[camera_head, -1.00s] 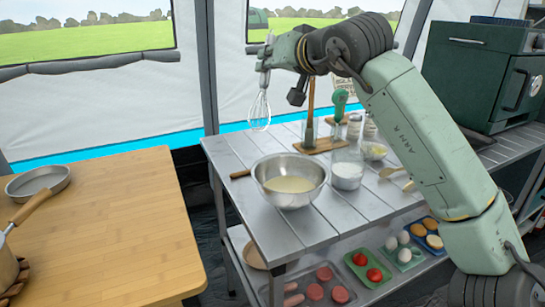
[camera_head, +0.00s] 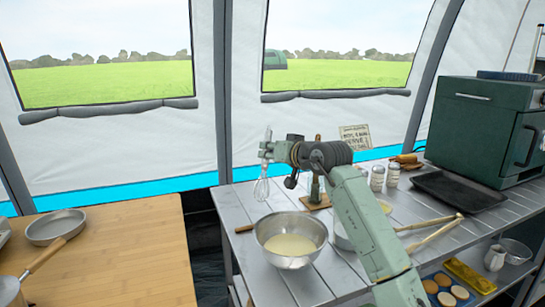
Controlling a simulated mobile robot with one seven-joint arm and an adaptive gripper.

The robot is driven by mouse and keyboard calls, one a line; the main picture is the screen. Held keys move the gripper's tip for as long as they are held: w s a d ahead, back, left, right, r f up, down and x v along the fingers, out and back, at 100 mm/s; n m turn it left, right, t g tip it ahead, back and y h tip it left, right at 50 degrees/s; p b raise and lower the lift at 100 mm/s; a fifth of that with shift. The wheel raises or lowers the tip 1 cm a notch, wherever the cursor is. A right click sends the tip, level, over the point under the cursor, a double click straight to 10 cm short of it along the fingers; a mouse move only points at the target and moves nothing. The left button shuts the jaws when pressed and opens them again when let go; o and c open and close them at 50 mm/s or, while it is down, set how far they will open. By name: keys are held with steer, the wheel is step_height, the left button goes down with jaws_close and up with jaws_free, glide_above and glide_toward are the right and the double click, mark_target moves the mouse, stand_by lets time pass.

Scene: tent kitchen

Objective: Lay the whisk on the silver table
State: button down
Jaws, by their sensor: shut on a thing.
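The whisk (camera_head: 262,189) hangs upright, wire end down, from my gripper (camera_head: 267,150). My gripper is shut on the whisk's handle; the fingers are small in the picture and partly hidden. The silver table (camera_head: 295,286) is a grey slatted metal table at the middle and right. The whisk's wires show in front of the table's back left part, behind the mixing bowl. I cannot tell how high above the tabletop they are.
A metal bowl of batter (camera_head: 290,240) stands near the table's left edge. My forearm hides part of the tabletop. Jars (camera_head: 377,178), a black tray (camera_head: 459,191) and a green oven (camera_head: 485,130) are to the right. A wooden table (camera_head: 110,250) with a pan (camera_head: 56,227) is at left.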

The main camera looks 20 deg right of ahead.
steer(key=f, duration=0.1)
steer(key=w+d+f, duration=0.1)
steer(key=f+p, duration=0.1)
steer(key=shift+w+d+f, duration=0.15)
steer(key=shift+f, duration=0.15)
steer(key=shift+f+b, duration=0.25)
steer(key=shift+b, duration=0.05)
steer(key=c, duration=1.5)
jaws_free()
steer(key=shift+r, duration=0.1)
steer(key=shift+c, duration=0.2)
